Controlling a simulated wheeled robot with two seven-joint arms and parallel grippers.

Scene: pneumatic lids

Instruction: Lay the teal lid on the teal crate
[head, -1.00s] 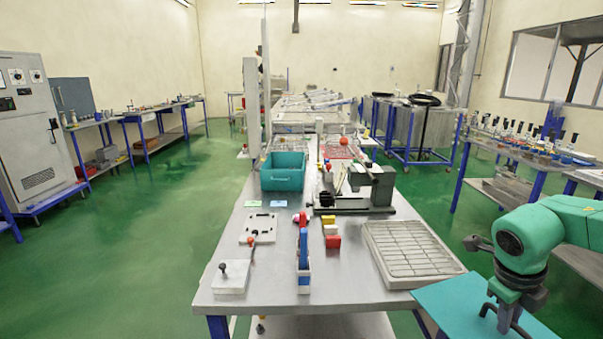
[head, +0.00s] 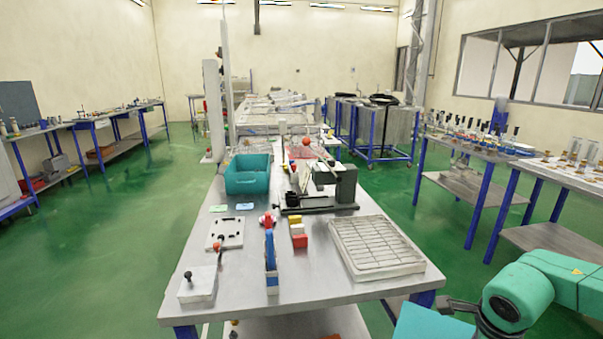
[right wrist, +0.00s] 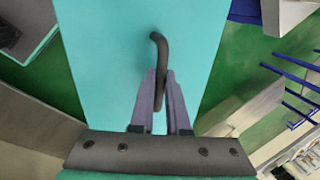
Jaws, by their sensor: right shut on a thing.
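The teal crate (head: 247,184) stands open and upright on the far left part of the grey workbench in the head view. The teal lid (head: 428,326) shows partly at the bottom edge of the head view, in front of the bench's right corner. In the right wrist view the lid (right wrist: 110,50) fills the middle, with a dark curved handle (right wrist: 157,50) on it. My right gripper (right wrist: 160,90) is shut on that handle. Most of the gripper is hidden or cut off in the head view. My left gripper is not in view.
The workbench (head: 310,275) holds a grey slatted tray (head: 375,247) at right, a dark green clamp device (head: 345,185), coloured blocks (head: 299,233), a blue holder (head: 270,265) and a white box with a knob (head: 198,285). Green floor (head: 95,250) is clear left of the bench.

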